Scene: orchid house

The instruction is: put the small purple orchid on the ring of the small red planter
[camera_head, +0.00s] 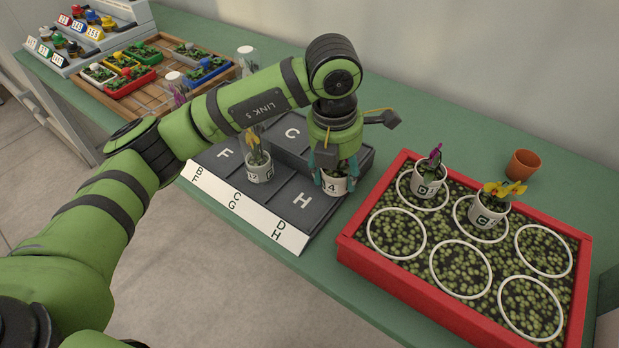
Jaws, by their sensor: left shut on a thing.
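My left gripper (334,172) is shut on a white pot (334,185) marked 4, at the right edge of the dark lettered stand. The gripper hides most of its plant, so I cannot tell the flower's colour. A purple-flowered orchid (428,178) in a white pot stands upright in a white ring at the back left of the red planter (384,274). This planter has several rings over green growth. Another red planter (131,84), much smaller, sits on the wooden tray at the far left; no ring is clear on it. My right gripper is not in view.
A yellow-flowered pot (487,214) stands in the back middle ring; the other rings are empty. An empty terracotta pot (523,165) is behind the planter. Clear tubes (247,58) stand near the wooden tray (163,97).

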